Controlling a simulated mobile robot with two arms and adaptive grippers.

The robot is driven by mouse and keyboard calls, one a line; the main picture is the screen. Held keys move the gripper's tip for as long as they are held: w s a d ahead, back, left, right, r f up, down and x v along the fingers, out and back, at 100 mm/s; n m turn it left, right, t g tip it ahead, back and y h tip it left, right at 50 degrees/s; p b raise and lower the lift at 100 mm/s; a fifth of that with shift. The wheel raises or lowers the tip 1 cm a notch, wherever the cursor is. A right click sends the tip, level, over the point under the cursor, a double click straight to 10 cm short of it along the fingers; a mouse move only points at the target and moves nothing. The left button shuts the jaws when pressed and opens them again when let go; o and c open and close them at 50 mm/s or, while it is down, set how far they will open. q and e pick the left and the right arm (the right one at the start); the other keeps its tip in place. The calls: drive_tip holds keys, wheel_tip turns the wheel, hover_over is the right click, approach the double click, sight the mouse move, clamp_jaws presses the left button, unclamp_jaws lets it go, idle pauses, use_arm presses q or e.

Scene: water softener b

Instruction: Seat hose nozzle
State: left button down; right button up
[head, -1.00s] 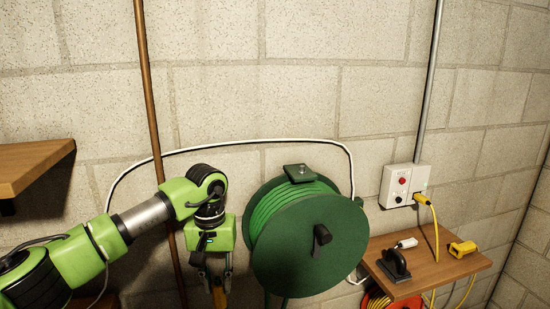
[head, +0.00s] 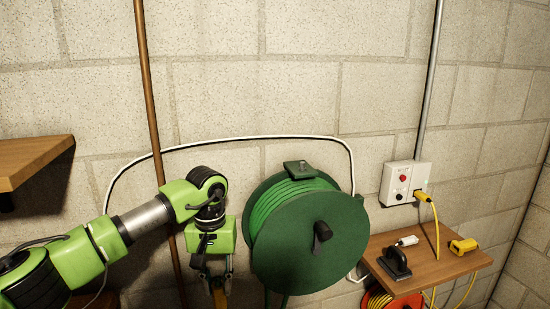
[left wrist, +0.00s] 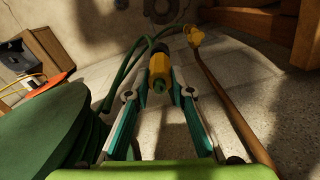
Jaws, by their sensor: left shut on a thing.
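The hose nozzle (left wrist: 159,66), yellow with a dark end and a green tip, sits between the fingertips of my left gripper (left wrist: 160,80) in the left wrist view. The gripper is shut on it. In the head view my left gripper (head: 218,285) points down, left of the green hose reel (head: 310,240), and a yellow-orange part of the nozzle (head: 219,299) shows at the bottom edge. The reel also shows in the left wrist view (left wrist: 50,130). A green hose (left wrist: 125,72) runs past the nozzle. My right gripper is in neither view.
A copper pipe (head: 150,90) runs down the wall behind my left arm; a yellow fitting (left wrist: 194,36) shows by it in the wrist view. A wooden shelf (head: 440,275) with small items stands right of the reel. Another shelf (head: 35,160) is at left.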

use_arm(q)
drive_tip(key=shift+f+b, duration=0.6)
drive_tip(key=shift+f, duration=0.5)
drive_tip(key=shift+f, duration=0.1)
drive_tip(key=c, duration=1.7)
unclamp_jaws()
wheel_tip(320, 180, up, 12)
